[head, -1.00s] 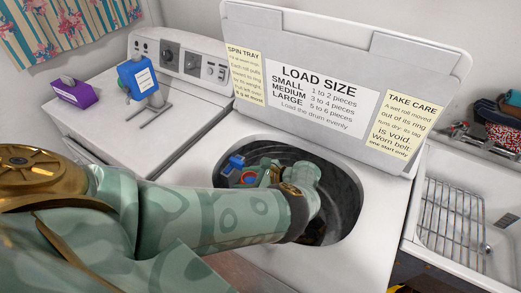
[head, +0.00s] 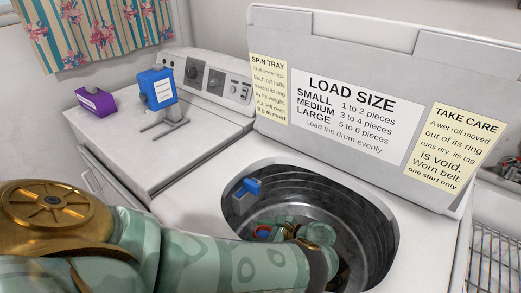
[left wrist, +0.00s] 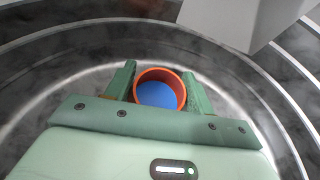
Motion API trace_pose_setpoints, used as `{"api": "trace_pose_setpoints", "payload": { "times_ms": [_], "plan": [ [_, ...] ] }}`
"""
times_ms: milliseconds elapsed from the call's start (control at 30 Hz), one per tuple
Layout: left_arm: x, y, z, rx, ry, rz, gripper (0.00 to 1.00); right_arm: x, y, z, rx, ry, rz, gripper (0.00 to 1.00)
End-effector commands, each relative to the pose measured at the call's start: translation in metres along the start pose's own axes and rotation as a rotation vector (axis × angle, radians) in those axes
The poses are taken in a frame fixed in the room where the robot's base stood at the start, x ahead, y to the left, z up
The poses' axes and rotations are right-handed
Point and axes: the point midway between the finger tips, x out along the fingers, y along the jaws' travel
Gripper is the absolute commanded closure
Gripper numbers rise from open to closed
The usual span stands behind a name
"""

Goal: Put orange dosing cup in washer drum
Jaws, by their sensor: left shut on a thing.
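The orange dosing cup (left wrist: 146,75) shows from above in the left wrist view, a round orange cup with a blue inside. My left gripper (left wrist: 160,88) is shut on it, one green finger on each side. The drum's grey ringed wall (left wrist: 60,55) surrounds the gripper in the left wrist view. My forearm hides part of the drum. My right gripper is out of view.
A blue piece on a grey bracket (head: 249,187) sits at the drum's left inner side. The raised lid (head: 390,45) with notices stands behind. A blue dispenser (head: 158,88) and purple box (head: 96,101) are on the left machine. A sink rack (head: 495,260) is right.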

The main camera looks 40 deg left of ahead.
Motion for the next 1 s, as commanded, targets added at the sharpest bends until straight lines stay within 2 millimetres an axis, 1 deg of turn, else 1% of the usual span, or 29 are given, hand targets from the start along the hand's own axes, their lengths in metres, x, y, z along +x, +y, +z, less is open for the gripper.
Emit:
{"api": "trace_pose_setpoints", "payload": {
  "times_ms": [333, 467, 500, 533, 567, 833, 967, 1000],
  "plan": [
    [0.005, 0.0, -0.011, 0.001, -0.001, 0.001, 0.69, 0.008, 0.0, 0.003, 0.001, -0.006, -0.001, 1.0],
    [0.005, 0.0, -0.011, 0.0, 0.0, 0.001, 0.69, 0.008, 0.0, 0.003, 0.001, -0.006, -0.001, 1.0],
    [0.005, 0.0, -0.011, 0.0, 0.0, 0.001, 0.38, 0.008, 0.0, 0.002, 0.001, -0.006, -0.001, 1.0],
    [0.005, 0.0, -0.011, 0.0, 0.0, 0.001, 0.3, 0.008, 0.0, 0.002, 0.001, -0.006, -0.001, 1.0],
    [0.005, 0.0, -0.011, 0.0, 0.0, 0.001, 0.26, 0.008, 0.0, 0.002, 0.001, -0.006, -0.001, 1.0],
    [0.005, 0.0, -0.01, 0.0, 0.0, 0.001, 0.26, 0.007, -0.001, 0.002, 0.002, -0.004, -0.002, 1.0],
    [-0.002, 0.0, 0.003, -0.002, 0.002, 0.0, 0.26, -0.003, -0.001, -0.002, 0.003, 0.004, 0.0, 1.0],
    [-0.007, -0.001, 0.004, -0.001, 0.002, -0.003, 0.26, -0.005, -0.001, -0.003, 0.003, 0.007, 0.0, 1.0]
  ]
}}
